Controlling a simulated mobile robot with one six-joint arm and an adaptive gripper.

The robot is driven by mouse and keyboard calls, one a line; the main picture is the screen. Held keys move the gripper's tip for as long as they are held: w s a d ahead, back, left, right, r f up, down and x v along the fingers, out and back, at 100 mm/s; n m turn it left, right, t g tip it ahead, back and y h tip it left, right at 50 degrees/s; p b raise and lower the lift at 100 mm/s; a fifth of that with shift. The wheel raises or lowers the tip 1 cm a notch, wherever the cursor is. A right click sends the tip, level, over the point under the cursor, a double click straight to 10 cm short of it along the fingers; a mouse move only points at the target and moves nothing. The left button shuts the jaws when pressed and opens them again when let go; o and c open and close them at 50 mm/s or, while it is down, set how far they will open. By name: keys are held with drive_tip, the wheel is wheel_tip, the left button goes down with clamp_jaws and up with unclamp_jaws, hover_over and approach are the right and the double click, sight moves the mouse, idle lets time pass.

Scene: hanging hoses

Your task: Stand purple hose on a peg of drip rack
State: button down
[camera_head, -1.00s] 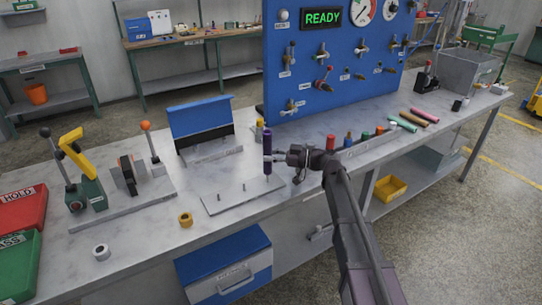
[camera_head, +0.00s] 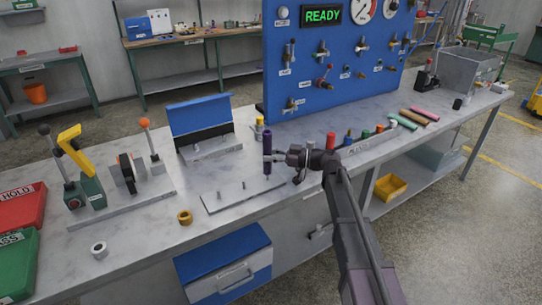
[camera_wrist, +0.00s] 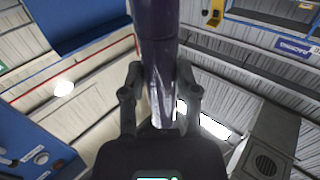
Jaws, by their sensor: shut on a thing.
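The purple hose (camera_head: 267,142) stands upright in my gripper (camera_head: 272,157), over the right end of the drip rack. In the wrist view the hose (camera_wrist: 155,40) runs up between the two fingers of my gripper (camera_wrist: 160,90), which are shut on it. The drip rack (camera_head: 228,200) is a flat grey plate with short upright pegs, and two of them show left of the hose. The hose's lower end is close to the rack's right part. I cannot tell whether it sits around a peg there.
A blue upright panel (camera_head: 340,60) with valves stands behind the rack. A blue-backed holder (camera_head: 200,118) is at the back left. A brass ring (camera_head: 184,217) and a grey ring (camera_head: 99,250) lie left of the rack. Several coloured hoses lie at the right.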

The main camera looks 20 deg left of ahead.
drive_tip(key=shift+f+b, duration=0.45)
drive_tip(key=shift+f, duration=0.05)
drive_tip(key=shift+c, duration=1.4)
unclamp_jaws()
drive_tip(key=shift+d, duration=0.1)
drive_tip(key=w+d, duration=0.1)
drive_tip(key=d, duration=1)
drive_tip(key=shift+w+d, duration=0.35)
